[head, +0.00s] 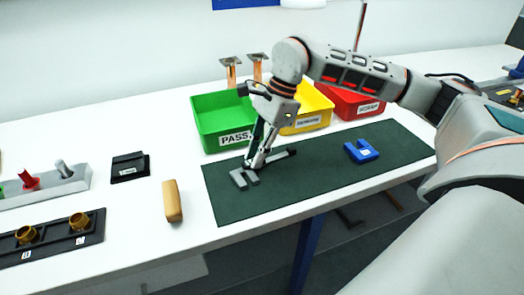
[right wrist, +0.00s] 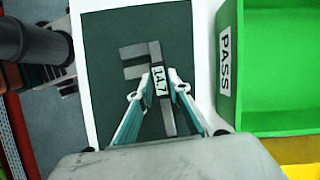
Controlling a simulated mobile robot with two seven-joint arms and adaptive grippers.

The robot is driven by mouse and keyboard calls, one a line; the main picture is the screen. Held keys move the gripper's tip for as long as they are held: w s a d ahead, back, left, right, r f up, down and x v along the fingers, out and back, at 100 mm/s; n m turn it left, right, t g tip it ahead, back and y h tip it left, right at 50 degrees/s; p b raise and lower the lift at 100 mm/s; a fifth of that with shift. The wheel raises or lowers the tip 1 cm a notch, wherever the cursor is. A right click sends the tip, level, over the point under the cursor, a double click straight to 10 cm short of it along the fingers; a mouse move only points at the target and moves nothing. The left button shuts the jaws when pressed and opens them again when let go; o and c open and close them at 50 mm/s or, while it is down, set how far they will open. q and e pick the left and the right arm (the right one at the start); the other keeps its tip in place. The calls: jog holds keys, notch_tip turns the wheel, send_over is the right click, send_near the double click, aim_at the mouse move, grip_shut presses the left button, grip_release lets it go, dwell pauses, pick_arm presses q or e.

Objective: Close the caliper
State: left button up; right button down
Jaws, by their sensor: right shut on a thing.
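The grey caliper (head: 238,180) lies on the dark green mat (head: 222,204), near its left end. Its two jaws point toward the front edge of the table, with a gap between them. Its beam runs back to the right behind my right gripper (head: 256,163). In the right wrist view the caliper (right wrist: 133,52) has a white display that appears to read 14.7. My right gripper (right wrist: 161,80) is shut on the caliper's sliding part, one finger on each side of the display. My left gripper is not in view.
A blue notched block (head: 361,151) lies on the mat to the right. Green PASS (head: 207,128), yellow (head: 306,121) and red (head: 359,106) bins stand behind.

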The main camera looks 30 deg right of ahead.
jog(key=shift+a, duration=0.8)
jog(key=shift+w+a, duration=0.1)
jog(key=shift+a, duration=0.1)
jog(key=shift+d, duration=0.1)
jog(key=c, duration=2)
grip_release()
jog(key=shift+o, duration=0.6)
jog(key=v, duration=1.2)
